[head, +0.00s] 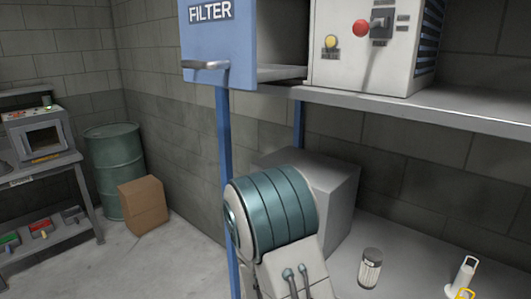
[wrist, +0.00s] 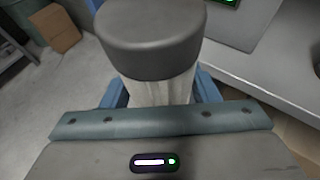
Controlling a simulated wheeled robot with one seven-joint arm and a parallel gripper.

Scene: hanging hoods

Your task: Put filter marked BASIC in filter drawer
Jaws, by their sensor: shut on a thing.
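In the wrist view my gripper (wrist: 161,92) is shut on a canister-shaped filter (wrist: 152,42) with a dark grey cap and a pale pleated body. Its blue fingers are on both sides of the body. No marking shows on this filter, so I cannot tell whether it reads BASIC. In the head view the filter drawer (head: 220,45) has a blue front with a FILTER label and a handle; a grey opening shows to its right. My gripper is not seen in the head view. A second filter (head: 370,268) with a dark cap stands on the lower surface; its label is unreadable.
A control box (head: 362,45) with red and yellow buttons sits on the upper shelf (head: 450,104). A grey box (head: 335,190) stands below. A white handled item (head: 464,274) is at the lower right. A green drum (head: 112,170) and cardboard box (head: 143,205) stand left.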

